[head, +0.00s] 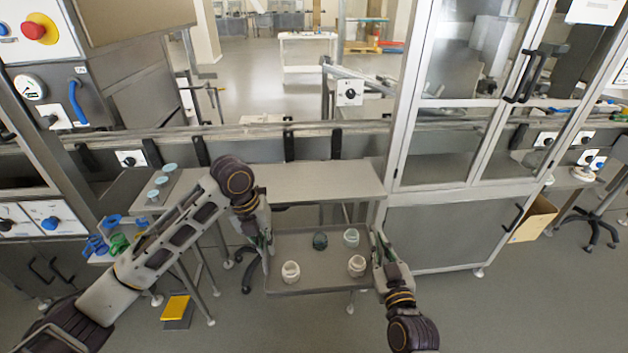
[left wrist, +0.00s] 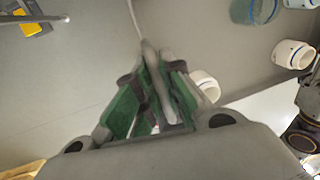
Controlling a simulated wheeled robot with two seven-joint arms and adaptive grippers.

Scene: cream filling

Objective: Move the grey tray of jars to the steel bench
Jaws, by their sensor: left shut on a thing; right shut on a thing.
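The grey tray (head: 318,283) is held level between my two grippers, in front of the steel bench (head: 300,183).
Blue and green items (head: 105,240) lie on a low surface at left. A yellow step (head: 176,308) is on the floor. A glass-doored cabinet (head: 470,120) stands right.

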